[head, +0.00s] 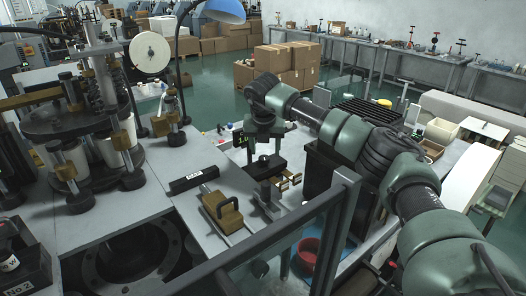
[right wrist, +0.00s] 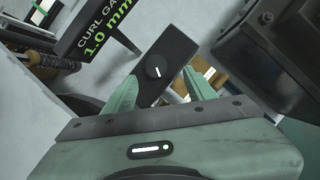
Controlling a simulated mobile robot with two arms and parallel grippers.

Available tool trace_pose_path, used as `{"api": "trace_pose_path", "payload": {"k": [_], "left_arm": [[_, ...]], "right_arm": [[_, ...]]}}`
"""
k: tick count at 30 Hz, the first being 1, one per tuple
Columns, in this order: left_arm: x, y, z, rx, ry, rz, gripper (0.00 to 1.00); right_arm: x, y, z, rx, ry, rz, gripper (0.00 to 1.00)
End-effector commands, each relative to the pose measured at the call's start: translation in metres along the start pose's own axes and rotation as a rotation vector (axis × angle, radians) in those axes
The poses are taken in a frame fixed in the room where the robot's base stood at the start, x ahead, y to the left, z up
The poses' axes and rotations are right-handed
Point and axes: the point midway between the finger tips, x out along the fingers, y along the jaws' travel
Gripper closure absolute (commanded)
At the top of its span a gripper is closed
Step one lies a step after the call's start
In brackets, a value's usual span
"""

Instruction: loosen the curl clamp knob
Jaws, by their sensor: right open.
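The curl clamp knob (right wrist: 156,71) is a round black knob with a white pointer line, on a dark plate (right wrist: 178,50) in the right wrist view. My right gripper (right wrist: 160,78) is open, its two green fingers on either side of the knob with gaps visible. I cannot tell how deep the fingertips reach. In the head view my right gripper (head: 263,128) points down over the curling station, and I cannot make out the knob there. My left gripper is not in view.
A brass-coloured block with a handle (head: 222,212) and a black labelled bar (head: 194,180) lie on the grey table left of the station. A dark frame rail (head: 280,225) crosses in front. A red bowl (head: 308,250) sits behind it. A turret machine (head: 85,125) stands left.

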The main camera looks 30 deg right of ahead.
Motion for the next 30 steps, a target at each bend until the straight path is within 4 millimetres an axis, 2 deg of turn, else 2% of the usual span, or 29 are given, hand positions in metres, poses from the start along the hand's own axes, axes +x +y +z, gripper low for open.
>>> {"api": "trace_pose_path", "payload": {"k": [1, 3, 6, 10, 15, 17, 18, 24, 30], "left_arm": [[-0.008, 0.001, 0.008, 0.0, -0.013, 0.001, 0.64], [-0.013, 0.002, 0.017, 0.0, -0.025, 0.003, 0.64], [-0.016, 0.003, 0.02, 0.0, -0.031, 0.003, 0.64], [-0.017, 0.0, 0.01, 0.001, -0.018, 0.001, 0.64], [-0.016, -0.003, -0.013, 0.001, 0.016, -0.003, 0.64], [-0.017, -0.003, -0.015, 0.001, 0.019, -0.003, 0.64], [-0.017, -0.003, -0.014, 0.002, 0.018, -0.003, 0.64], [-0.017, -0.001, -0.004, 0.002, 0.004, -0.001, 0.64], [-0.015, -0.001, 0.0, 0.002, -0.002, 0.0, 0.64]], "right_arm": [[0.006, 0.0, 0.0, -0.001, 0.004, -0.003, 0.44], [0.017, 0.0, 0.0, -0.002, 0.004, -0.002, 0.44], [0.029, 0.001, 0.0, -0.003, 0.003, -0.001, 0.44], [0.037, 0.0, -0.001, -0.003, 0.002, 0.0, 0.44], [0.039, 0.0, -0.001, -0.003, 0.001, 0.0, 0.44], [0.039, 0.0, -0.001, -0.003, 0.002, 0.0, 0.44], [0.039, 0.0, -0.001, -0.003, 0.002, 0.0, 0.47], [0.039, 0.0, -0.001, -0.002, 0.002, 0.0, 1.0], [0.04, 0.0, -0.001, -0.009, 0.001, 0.004, 1.0]]}}
